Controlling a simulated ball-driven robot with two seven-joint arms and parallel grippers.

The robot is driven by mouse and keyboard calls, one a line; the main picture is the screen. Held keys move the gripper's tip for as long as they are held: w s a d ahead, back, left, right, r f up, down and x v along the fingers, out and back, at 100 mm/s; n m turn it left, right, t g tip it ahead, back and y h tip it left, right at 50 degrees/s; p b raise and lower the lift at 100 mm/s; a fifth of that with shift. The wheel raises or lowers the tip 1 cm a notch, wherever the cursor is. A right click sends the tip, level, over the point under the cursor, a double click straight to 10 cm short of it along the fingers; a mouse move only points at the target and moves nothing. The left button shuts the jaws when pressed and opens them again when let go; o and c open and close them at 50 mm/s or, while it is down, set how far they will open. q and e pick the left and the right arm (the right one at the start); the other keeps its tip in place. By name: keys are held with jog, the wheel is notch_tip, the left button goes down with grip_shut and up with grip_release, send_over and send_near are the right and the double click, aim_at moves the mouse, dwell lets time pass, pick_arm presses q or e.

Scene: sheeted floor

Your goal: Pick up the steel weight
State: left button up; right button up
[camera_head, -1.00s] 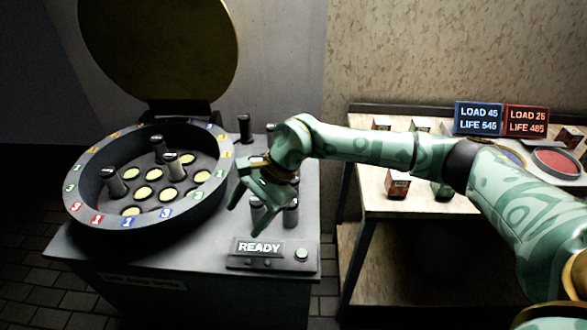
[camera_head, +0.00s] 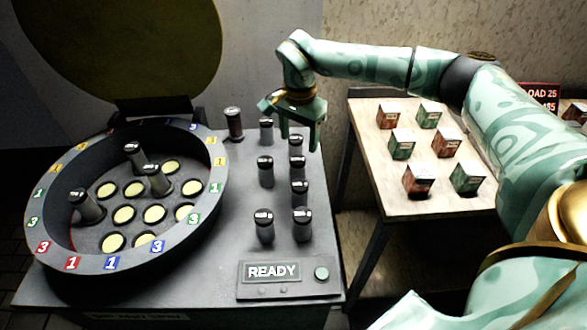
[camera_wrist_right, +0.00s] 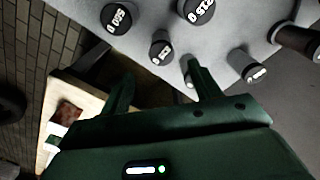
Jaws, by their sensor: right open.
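Several dark cylindrical weights with labelled caps stand on the grey machine top, among them one at the front (camera_head: 264,226) and one farther back (camera_head: 265,171). I cannot tell for sure which is the steel weight. My right gripper (camera_head: 299,143) is open and points down over the back of the weights. In the right wrist view its fingers (camera_wrist_right: 158,75) are apart, with a weight (camera_wrist_right: 188,75) partly hidden behind one finger. My left gripper is not in view.
A round drum (camera_head: 50,240) with a numbered rim and a raised lid (camera_head: 120,50) stands left, holding weights and pale round sockets. A READY panel (camera_head: 272,272) with a green button is at the front. A wooden table (camera_head: 375,190) with small boxes stands right.

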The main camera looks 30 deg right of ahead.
aim_at(298, 159)
notch_tip(298, 159, down, 6)
jog(key=shift+w+f+b, duration=0.1)
jog(key=shift+f+b, duration=0.15)
jog(key=shift+b, duration=0.6)
jog(key=shift+f, duration=0.4)
jog(key=shift+f+b, duration=0.35)
notch_tip(298, 159, down, 5)
jog(key=shift+w+r+b, duration=0.1)
jog(key=shift+r+b, duration=0.1)
jog(key=shift+b, duration=0.9)
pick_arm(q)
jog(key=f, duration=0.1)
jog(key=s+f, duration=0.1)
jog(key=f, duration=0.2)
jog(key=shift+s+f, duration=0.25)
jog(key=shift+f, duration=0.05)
pick_arm(e)
jog(key=shift+r, duration=0.2)
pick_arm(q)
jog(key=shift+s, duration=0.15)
pick_arm(e)
grip_shut()
